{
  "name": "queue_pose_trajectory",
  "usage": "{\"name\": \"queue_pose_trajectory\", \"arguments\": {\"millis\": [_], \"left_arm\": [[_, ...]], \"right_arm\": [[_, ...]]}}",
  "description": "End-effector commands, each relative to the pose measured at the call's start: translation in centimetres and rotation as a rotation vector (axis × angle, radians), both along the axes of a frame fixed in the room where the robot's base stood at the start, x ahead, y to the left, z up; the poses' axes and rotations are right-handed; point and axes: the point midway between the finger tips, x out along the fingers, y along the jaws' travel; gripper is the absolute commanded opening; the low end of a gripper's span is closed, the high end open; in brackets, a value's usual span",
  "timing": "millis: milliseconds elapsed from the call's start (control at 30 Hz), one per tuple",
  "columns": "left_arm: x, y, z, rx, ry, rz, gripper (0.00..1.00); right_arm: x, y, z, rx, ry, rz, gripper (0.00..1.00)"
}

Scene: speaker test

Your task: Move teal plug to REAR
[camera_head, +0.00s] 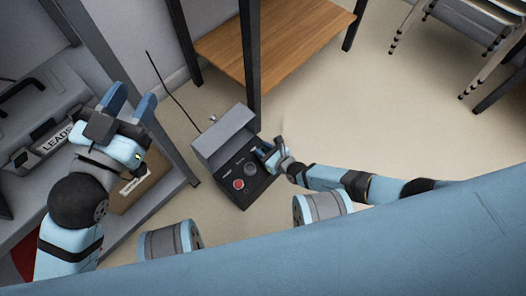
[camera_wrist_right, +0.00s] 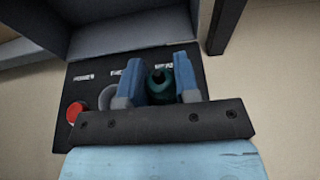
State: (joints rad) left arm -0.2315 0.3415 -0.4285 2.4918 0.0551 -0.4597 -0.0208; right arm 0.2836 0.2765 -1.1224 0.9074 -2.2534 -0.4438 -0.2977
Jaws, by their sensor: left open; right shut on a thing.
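The teal plug (camera_wrist_right: 158,86) is between the two blue fingers of my right gripper (camera_wrist_right: 157,75) in the right wrist view. The gripper is shut on it, over the right end of a dark panel (camera_wrist_right: 92,132) with several white labels, too blurred to read. I cannot tell whether the plug sits in a socket or is just above the panel. In the head view my right gripper (camera_head: 266,152) is at the panel's right side and hides most of the plug. My left gripper (camera_head: 129,100) is open and empty, left of the panel's box (camera_head: 224,137).
A red round part (camera_wrist_right: 75,112) and a grey ring (camera_wrist_right: 107,97) are on the panel left of the plug. A drawer labelled LEADS (camera_head: 58,138) is at the left. A wooden shelf (camera_head: 270,40) with dark posts stands behind the box.

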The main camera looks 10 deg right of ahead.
Motion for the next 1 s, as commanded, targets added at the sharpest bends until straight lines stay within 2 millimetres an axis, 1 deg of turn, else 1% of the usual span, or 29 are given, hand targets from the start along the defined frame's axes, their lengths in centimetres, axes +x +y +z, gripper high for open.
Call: {"name": "queue_pose_trajectory", "arguments": {"millis": [233, 467, 500, 567, 600, 867, 1000], "left_arm": [[-0.07, 0.05, 0.08, 0.006, -0.006, -0.003, 0.43], [-0.14, 0.01, 0.03, 0.003, 0.000, -0.002, 0.43], [-0.14, -0.01, 0.06, 0.000, 0.000, -0.001, 0.43], [-0.14, -0.03, 0.09, -0.001, 0.000, 0.000, 0.43], [-0.13, -0.04, 0.12, -0.004, 0.000, -0.001, 0.43], [-0.11, -0.08, 0.22, -0.008, 0.000, 0.001, 0.43], [-0.10, -0.07, 0.32, -0.007, -0.001, 0.001, 0.43]], "right_arm": [[0.04, 0.04, 0.07, 0.001, -0.001, 0.000, 0.06], [0.01, 0.10, -0.64, 0.001, 0.001, 0.001, 0.06], [-0.02, 0.08, -0.59, 0.002, 0.001, 0.000, 0.38], [-0.02, 0.08, -0.59, 0.002, 0.001, -0.001, 0.52], [-0.02, 0.07, -0.59, 0.002, 0.001, -0.001, 0.55], [-0.01, 0.04, -0.53, 0.002, 0.001, -0.001, 0.55], [-0.08, -0.10, 0.27, 0.002, -0.001, 0.000, 0.55]]}}
